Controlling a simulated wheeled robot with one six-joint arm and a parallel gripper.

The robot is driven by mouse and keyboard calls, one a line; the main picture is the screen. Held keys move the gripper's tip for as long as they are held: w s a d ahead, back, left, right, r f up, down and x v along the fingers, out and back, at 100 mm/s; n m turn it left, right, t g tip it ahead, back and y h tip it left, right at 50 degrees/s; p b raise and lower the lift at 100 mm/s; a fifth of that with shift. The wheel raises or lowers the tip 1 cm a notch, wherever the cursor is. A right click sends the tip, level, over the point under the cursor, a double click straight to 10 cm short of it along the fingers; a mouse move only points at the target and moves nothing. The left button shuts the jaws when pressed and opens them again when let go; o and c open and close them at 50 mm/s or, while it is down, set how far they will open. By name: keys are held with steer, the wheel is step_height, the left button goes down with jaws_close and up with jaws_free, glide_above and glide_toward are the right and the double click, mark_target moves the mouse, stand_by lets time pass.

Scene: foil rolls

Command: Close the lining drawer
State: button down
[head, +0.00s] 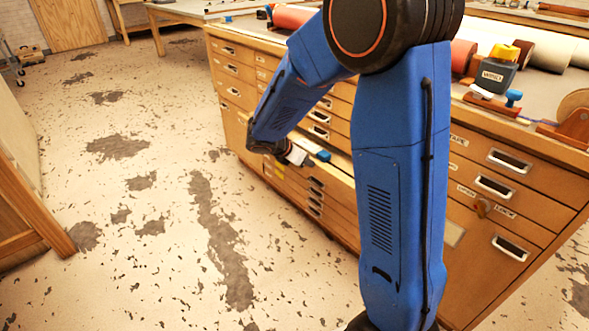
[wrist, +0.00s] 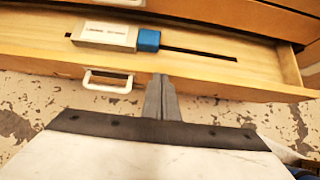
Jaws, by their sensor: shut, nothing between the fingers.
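A wooden drawer (wrist: 225,89) stands open in the wrist view, with a pale pull handle (wrist: 107,86) on its front. Its label is not readable, so I cannot confirm it is the lining drawer. The open drawer also shows in the head view (head: 335,180), partly hidden by my arm. My gripper (wrist: 161,112) is shut and empty, at the drawer's front just right of the handle. I cannot tell whether it touches the front. In the head view my gripper (head: 297,155) is small, by the same drawer.
The worn floor (head: 150,220) at left is clear.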

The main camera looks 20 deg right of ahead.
glide_toward(324, 152)
steer(key=d+f, duration=0.1)
steer(key=s+d+f, duration=0.1)
steer(key=d, duration=0.1)
steer(key=s+d+f, duration=0.1)
steer(key=shift+s+d+f, duration=0.1)
steer(key=shift+d+f, duration=0.05)
steer(key=shift+f, duration=0.05)
